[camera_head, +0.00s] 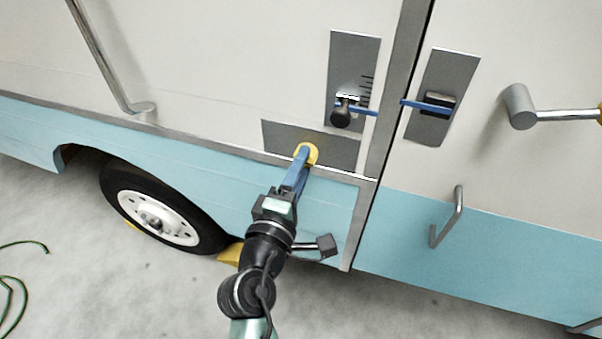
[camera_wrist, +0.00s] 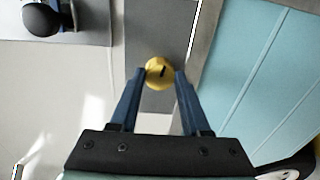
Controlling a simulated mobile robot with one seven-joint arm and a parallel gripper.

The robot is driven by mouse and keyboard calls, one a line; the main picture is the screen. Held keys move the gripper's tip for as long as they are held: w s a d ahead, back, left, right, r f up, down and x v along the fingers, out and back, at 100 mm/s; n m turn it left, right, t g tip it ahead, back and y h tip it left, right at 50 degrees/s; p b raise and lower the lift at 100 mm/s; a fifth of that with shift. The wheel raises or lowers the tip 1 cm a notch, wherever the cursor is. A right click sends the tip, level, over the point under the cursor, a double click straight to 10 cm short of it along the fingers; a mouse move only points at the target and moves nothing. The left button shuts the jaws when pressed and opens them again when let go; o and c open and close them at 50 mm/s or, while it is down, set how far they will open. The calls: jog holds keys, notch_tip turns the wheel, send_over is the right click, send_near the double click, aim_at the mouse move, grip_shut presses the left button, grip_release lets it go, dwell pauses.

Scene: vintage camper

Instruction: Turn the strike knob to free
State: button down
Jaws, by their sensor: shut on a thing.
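The strike knob is a round yellow knob (camera_head: 313,153) on a low grey plate (camera_head: 340,152) at the lower edge of the camper's white panel. It also shows in the wrist view as a yellow disc (camera_wrist: 160,74) with a short, slightly slanted black mark. My gripper (camera_head: 301,158) reaches up to it from below. In the wrist view its two blue fingers (camera_wrist: 161,80) lie on the left and right sides of the knob, shut on it. In the head view the fingers cover part of the knob.
Above is a grey plate (camera_head: 359,55) with tick marks and a black ball-ended lever (camera_head: 341,117). A blue bar (camera_head: 428,106) crosses the door gap to another grey plate (camera_head: 450,70). Handles (camera_head: 520,105) (camera_head: 458,212) stick out at right. A wheel (camera_head: 158,215) stands lower left.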

jog(key=shift+f+m+y+b, duration=0.15)
jog(key=shift+m+b, duration=1.7)
jog(key=shift+m, duration=0.55)
jog(key=shift+f+m+y+b, duration=0.1)
jog(key=shift+m+y+b, duration=0.05)
jog(key=shift+m+b, duration=2)
jog(key=shift+m, duration=0.35)
jog(key=shift+c, duration=1.8)
grip_release()
jog(key=shift+t, duration=0.3)
jog(key=shift+r, duration=0.1)
jog(key=v, duration=1.3)
jog(key=shift+b, duration=0.35)
